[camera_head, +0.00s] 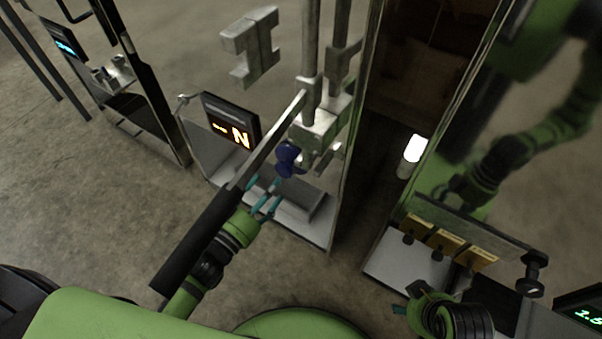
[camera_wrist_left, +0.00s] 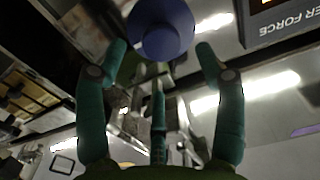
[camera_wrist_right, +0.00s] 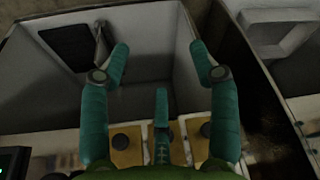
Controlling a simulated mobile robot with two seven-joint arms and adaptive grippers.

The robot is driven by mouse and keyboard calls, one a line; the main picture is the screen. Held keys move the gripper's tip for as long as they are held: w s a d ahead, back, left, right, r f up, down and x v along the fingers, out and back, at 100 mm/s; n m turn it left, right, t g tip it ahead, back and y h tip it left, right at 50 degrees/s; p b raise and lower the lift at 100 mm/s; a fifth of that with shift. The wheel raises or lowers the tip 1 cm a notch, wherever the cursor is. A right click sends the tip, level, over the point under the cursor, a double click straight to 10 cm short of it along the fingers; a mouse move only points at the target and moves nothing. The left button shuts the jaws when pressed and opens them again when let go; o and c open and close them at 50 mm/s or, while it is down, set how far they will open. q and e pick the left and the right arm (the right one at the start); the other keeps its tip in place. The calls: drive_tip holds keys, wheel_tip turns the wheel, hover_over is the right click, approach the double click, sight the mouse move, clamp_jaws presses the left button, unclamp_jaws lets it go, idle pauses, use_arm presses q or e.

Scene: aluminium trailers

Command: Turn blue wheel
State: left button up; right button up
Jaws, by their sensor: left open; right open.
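The blue wheel (camera_head: 287,158) is a small dark blue round knob on the metal mechanism of the middle trailer. It also shows large at the top of the left wrist view (camera_wrist_left: 161,30). My left gripper (camera_head: 265,196) is open just below and to the left of the wheel, its teal fingers pointing towards it. In the left wrist view the fingertips lie on either side of the wheel's lower part, with gaps visible; I cannot tell how far off in depth. My right gripper (camera_wrist_right: 158,58) is open and empty, and only partly shows at the lower right of the head view.
A long lever with a black grip (camera_head: 200,238) slants across my left forearm up to the mechanism. A display with an orange N (camera_head: 231,120) stands left of the wheel. Yellow blocks with dark knobs (camera_head: 443,241) sit in the right trailer. A tall metal wall (camera_head: 356,130) stands right of the wheel.

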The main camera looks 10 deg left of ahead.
sight(282, 172)
use_arm(q)
drive_tip(key=b+x, duration=0.1)
drive_tip(key=x, duration=0.4)
drive_tip(key=shift+w+d, duration=0.1)
drive_tip(key=shift+w, duration=0.3)
drive_tip(key=shift+w+d, duration=0.15)
drive_tip(key=shift+w, duration=0.3)
use_arm(e)
drive_tip(key=r, duration=0.2)
drive_tip(key=w+r+t, duration=0.1)
drive_tip(key=shift+w+a+r, duration=0.1)
drive_tip(key=shift+a, duration=0.2)
use_arm(q)
drive_tip(key=shift+c, duration=0.4)
drive_tip(key=c, duration=1.1)
